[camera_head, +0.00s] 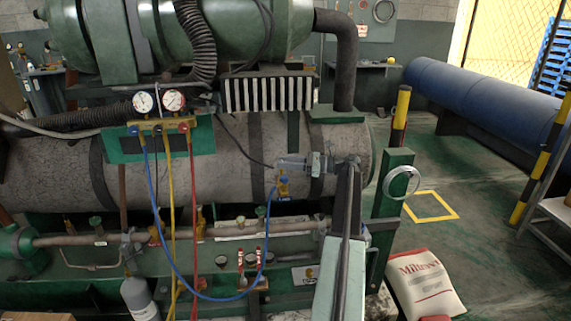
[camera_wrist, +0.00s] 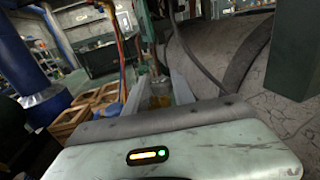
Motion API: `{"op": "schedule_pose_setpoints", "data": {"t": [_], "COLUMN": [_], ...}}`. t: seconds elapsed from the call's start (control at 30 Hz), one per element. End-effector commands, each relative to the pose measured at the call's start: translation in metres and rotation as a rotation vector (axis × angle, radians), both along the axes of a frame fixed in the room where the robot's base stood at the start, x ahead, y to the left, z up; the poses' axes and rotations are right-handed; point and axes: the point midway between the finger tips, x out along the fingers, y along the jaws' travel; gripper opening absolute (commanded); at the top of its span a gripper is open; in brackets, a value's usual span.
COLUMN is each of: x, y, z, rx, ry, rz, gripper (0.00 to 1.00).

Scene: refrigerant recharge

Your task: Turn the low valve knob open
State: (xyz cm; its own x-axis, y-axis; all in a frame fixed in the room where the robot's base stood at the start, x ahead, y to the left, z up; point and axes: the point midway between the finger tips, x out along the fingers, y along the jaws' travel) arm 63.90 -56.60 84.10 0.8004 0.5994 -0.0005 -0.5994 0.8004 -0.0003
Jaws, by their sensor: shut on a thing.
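The gauge manifold (camera_head: 158,128) hangs on a green plate at the left of the tank, with a blue knob (camera_head: 133,130) on its left end and a red one on its right. My gripper (camera_head: 284,163) is far to the right of it, against the tank's side, just above a blue fitting (camera_head: 284,189) with a brass top. In the wrist view my gripper (camera_wrist: 154,90) is shut on a yellow-brass piece (camera_wrist: 159,94) between its fingers. That piece seems to belong to the blue fitting. I cannot tell whether it is the low valve knob.
Blue, yellow and red hoses hang from the manifold; the blue hose (camera_head: 181,266) loops below my gripper. A green post (camera_head: 391,200) with a grey handwheel (camera_head: 402,182) stands close right of my arm. A white sack (camera_head: 427,283) lies on the floor.

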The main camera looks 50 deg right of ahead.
Motion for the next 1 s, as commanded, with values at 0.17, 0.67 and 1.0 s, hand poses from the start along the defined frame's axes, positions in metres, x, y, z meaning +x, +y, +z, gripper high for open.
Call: {"op": "schedule_pose_setpoints", "data": {"t": [0.17,0.67,1.0], "x": [0.0,-0.003,-0.047], "y": [0.0,-0.002,-0.037], "z": [0.0,0.0,0.0], "rx": [-0.001,0.0,0.0], "ry": [0.001,0.0,0.0], "rz": [0.0,-0.002,-0.003], "gripper": [0.0,0.52,0.52]}}
